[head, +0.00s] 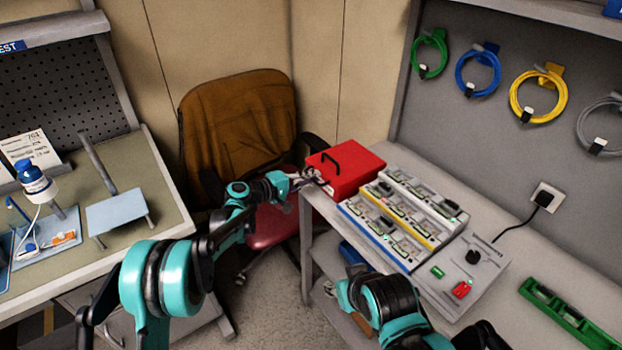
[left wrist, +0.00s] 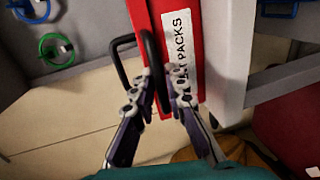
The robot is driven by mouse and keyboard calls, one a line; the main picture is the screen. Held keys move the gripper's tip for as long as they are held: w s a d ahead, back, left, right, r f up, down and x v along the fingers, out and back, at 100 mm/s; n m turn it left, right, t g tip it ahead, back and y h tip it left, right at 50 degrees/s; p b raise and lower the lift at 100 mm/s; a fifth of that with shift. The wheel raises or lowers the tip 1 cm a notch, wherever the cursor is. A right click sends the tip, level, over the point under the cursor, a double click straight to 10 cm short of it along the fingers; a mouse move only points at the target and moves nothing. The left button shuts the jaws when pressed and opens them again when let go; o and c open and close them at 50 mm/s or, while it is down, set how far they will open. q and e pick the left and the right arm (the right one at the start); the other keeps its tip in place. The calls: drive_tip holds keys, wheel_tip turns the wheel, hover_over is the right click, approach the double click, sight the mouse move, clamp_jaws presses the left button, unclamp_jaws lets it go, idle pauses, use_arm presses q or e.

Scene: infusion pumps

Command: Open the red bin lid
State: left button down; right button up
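The red bin (head: 358,165) stands at the far left end of the right-hand bench, and its lid looks closed. A black loop handle (head: 331,163) sits on the lid. My left gripper (head: 318,180) is at the bin's near left side. In the left wrist view, the red bin (left wrist: 183,12) has a white label (left wrist: 179,45) ending in "PACKS". The black handle (left wrist: 119,66) projects beside it. My left fingers (left wrist: 163,90) come close together, with a dark bar between them; whether they grip it is unclear.
Several pump modules (head: 405,215) in a rack stand just right of the bin. A brown chair (head: 240,120) with a red seat is behind my left arm. Coiled cables (head: 478,72) hang on the wall. A green tray (head: 570,315) lies at the right.

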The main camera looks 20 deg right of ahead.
idle(0.3)
use_arm(q)
drive_tip(key=f+v, duration=0.3)
drive_tip(key=v, duration=1.2)
drive_tip(key=shift+s+a, duration=0.15)
drive_tip(key=shift+a, duration=0.4)
drive_tip(key=shift+f, duration=0.1)
drive_tip(key=c, duration=1.6)
unclamp_jaws()
drive_tip(key=shift+c, duration=0.2)
drive_tip(key=v, duration=1.2)
